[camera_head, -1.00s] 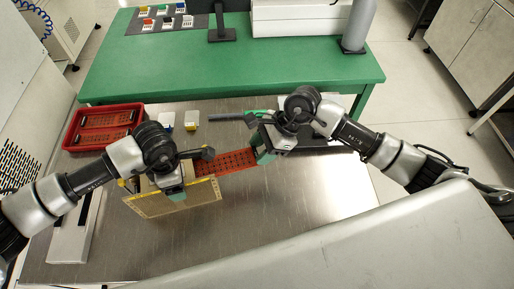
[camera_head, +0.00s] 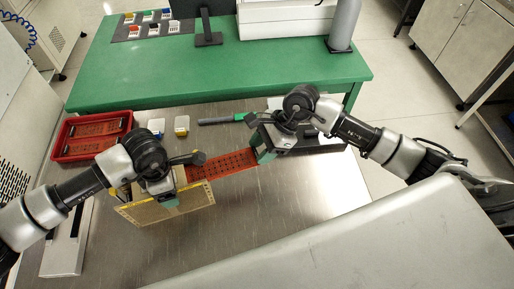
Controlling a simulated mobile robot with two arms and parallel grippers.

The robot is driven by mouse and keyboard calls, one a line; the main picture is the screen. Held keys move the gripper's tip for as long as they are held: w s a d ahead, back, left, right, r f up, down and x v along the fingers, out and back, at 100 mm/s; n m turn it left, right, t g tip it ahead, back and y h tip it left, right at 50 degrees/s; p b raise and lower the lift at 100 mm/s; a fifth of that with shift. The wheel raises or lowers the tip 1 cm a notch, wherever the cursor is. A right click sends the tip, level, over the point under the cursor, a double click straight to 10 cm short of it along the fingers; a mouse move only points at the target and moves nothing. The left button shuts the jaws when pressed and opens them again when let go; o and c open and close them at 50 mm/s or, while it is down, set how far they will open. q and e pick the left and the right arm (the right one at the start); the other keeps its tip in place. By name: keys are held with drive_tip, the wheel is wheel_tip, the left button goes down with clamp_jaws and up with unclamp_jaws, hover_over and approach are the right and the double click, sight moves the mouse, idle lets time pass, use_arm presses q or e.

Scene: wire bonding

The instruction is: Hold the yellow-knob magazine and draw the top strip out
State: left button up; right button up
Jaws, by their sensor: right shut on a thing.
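The magazine (camera_head: 190,203) is a tan, open-ended box with yellow edges on the steel table. My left gripper (camera_head: 168,200) is at the magazine, its teal fingertip against the box; the arm hides whether the jaws are closed on it. A yellow knob is not clear to me. An orange-red perforated strip (camera_head: 222,165) reaches from the magazine's upper right side toward my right gripper (camera_head: 262,152). That gripper is shut on the strip's right end. The strip's left end is hidden by my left gripper and the magazine.
A red tray (camera_head: 62,154) with orange strips inside stands at the left. A dark rod with a green end (camera_head: 215,121) lies behind the strip. The table front (camera_head: 260,215) is clear.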

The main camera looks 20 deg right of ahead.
drive_tip(key=shift+d, duration=0.2)
drive_tip(key=shift+d, duration=0.15)
drive_tip(key=shift+d, duration=1.2)
drive_tip(key=shift+d, duration=0.15)
drive_tip(key=shift+d, duration=1.2)
drive_tip(key=shift+d, duration=0.1)
drive_tip(key=shift+d, duration=1.2)
drive_tip(key=shift+r, duration=0.15)
